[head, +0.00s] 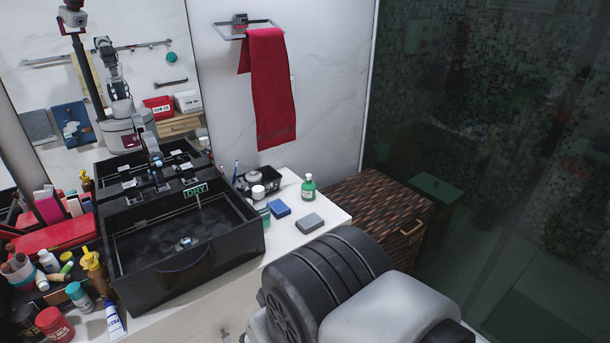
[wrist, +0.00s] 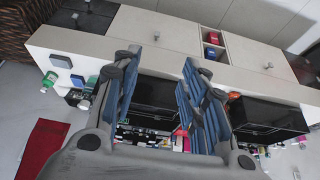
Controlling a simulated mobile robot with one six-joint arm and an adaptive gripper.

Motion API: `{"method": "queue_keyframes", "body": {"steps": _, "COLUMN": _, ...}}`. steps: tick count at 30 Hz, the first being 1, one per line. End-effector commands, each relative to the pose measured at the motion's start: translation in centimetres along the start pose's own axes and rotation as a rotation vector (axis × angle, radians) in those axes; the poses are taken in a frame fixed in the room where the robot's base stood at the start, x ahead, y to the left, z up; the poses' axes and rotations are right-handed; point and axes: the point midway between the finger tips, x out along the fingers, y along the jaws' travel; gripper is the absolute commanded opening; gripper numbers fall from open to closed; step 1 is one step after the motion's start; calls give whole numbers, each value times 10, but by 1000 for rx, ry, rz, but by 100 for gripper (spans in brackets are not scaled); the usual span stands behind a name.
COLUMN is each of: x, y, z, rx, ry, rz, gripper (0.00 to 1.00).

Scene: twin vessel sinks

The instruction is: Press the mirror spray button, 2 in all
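No label reading mirror spray is legible to me. A green bottle (head: 308,187) with a pale label stands upright on the white counter, right of the near sink; a small green item (wrist: 92,80) shows near the same counter area in the wrist view. An amber pump bottle (head: 96,272) stands at the left of the near sink. I cannot tell which one is the mirror spray. My gripper (wrist: 160,62) is open, with its two blue-padded fingers apart and nothing between them. It is above the counter and touches no bottle. It is not seen directly in the head view.
Two black sinks (head: 188,268) fill much of the counter. A blue block (head: 279,208) and a grey block (head: 312,222) lie near the green bottle. Several bottles and jars crowd the left. A red towel (head: 270,90) hangs behind. A woven chest (head: 375,205) stands at the right.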

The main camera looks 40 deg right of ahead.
Motion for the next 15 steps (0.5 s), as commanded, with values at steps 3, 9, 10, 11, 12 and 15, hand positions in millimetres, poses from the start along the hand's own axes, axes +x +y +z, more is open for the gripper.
{"method": "queue_keyframes", "body": {"steps": 3, "x": 0, "y": 0, "z": 0, "rx": 0, "ry": 0, "rz": 0, "gripper": 31}}
{"method": "queue_keyframes", "body": {"steps": 9, "x": 0, "y": 0, "z": 0, "rx": 0, "ry": 0, "rz": 0, "gripper": 17}}
{"method": "queue_keyframes", "body": {"steps": 10, "x": 0, "y": 0, "z": 0, "rx": 0, "ry": 0, "rz": 0, "gripper": 15}}
{"method": "queue_keyframes", "body": {"steps": 11, "x": 0, "y": 0, "z": 0, "rx": 0, "ry": 0, "rz": 0, "gripper": 13}}
{"method": "queue_keyframes", "body": {"steps": 12, "x": 0, "y": 0, "z": 0, "rx": 0, "ry": 0, "rz": 0, "gripper": 11}}
{"method": "queue_keyframes", "body": {"steps": 15, "x": 0, "y": 0, "z": 0, "rx": 0, "ry": 0, "rz": 0, "gripper": 4}}
